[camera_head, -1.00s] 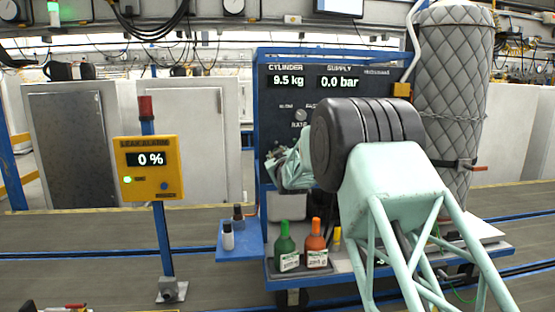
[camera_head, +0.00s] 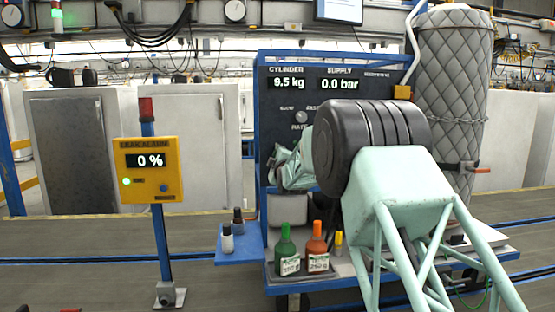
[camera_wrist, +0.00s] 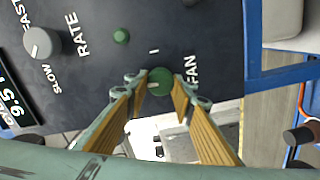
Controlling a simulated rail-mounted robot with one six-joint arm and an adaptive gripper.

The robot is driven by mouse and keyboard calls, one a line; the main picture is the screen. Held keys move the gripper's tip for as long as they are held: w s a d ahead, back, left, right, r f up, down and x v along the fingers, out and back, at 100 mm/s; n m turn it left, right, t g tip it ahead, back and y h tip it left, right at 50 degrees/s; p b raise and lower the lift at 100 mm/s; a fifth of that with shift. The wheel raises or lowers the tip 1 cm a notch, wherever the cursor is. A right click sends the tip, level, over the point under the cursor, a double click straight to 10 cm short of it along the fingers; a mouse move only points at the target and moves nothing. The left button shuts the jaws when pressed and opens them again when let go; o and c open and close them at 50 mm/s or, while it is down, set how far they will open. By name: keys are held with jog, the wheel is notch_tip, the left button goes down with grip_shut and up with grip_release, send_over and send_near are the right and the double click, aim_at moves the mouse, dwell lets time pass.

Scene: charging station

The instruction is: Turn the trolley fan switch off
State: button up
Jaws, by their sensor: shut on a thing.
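The trolley fan switch (camera_wrist: 159,82) is a round green knob on the dark panel beside the word FAN, with an "I" mark near it. A pale pointer line shows on it, partly between the fingers. My gripper (camera_wrist: 160,90) is shut on the knob, one fingertip on each side. In the head view the trolley's panel (camera_head: 285,95) reads 9.5 kg and 0.0 bar. My arm covers much of the panel there and hides the switch.
A grey RATE knob (camera_wrist: 42,42) and a small green lamp (camera_wrist: 121,36) are close by on the panel. Green (camera_head: 287,248) and orange (camera_head: 317,248) bottles stand on the trolley below my arm. A quilted cylinder (camera_head: 450,100) stands at right. A yellow leak alarm (camera_head: 150,182) stands at left.

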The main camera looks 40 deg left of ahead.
jog(key=shift+n, duration=0.6)
jog(key=o, duration=0.9)
jog(key=shift+d, duration=0.1)
jog(key=shift+v, duration=5.9)
